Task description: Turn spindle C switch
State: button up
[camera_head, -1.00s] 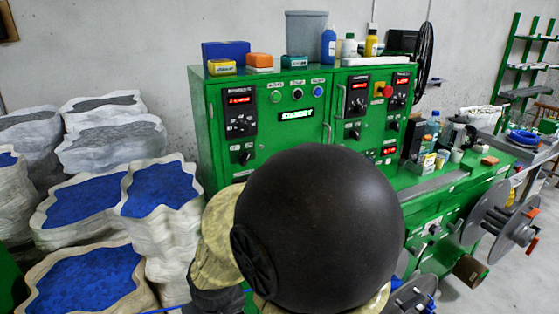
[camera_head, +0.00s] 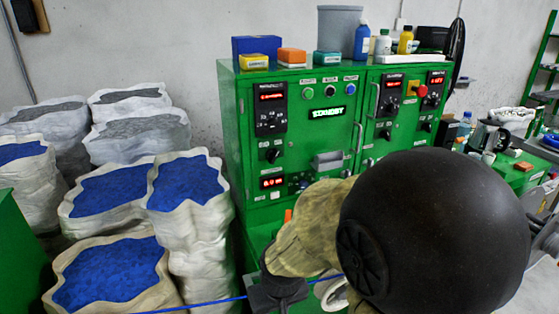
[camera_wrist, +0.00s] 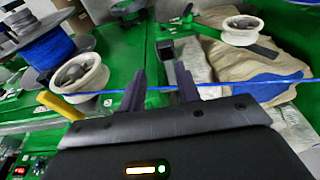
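The green control cabinet (camera_head: 330,140) stands upright in the head view, with several black rotary switches on its front. One switch (camera_head: 273,155) is on the left panel, one (camera_head: 386,134) on the middle panel and one (camera_head: 426,127) on the right panel. Their labels are too small to read, so I cannot tell which is spindle C. My gripper (camera_head: 278,292) is low in front of the cabinet, partly cut off by the frame. In the wrist view my gripper (camera_wrist: 160,78) has its two dark fingers apart. A blue cable (camera_wrist: 225,87) runs across at the fingers; no switch is between them.
White rollers (camera_wrist: 82,74) and a blue cable reel (camera_wrist: 45,45) show in the wrist view. Sacks of blue granules (camera_head: 110,275) stand left of the cabinet. Bottles and boxes (camera_head: 290,56) sit on its top. My arm hides the cabinet's lower right.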

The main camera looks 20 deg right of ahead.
aim_at(275, 158)
jog(key=w+d+r+m+t+p, duration=0.1)
jog(key=w+d+r+t+p, duration=0.2)
jog(key=w, duration=0.4)
jog(key=w+d+r+m+t+p, duration=0.1)
jog(key=w+d+r+m+t, duration=0.1)
jog(key=w+d+t, duration=0.4)
jog(key=w+d+r+m+t+p, duration=0.1)
jog(key=w+d+r+t, duration=0.1)
jog(key=r, duration=0.3)
jog(key=w+d+r+m+t, duration=0.2)
jog(key=d+r+t, duration=0.1)
jog(key=r+t, duration=0.1)
jog(key=shift+r+p, duration=0.35)
jog(key=shift+r, duration=0.45)
jog(key=w+p, duration=0.6)
jog(key=w, duration=1)
jog(key=shift+w, duration=0.7)
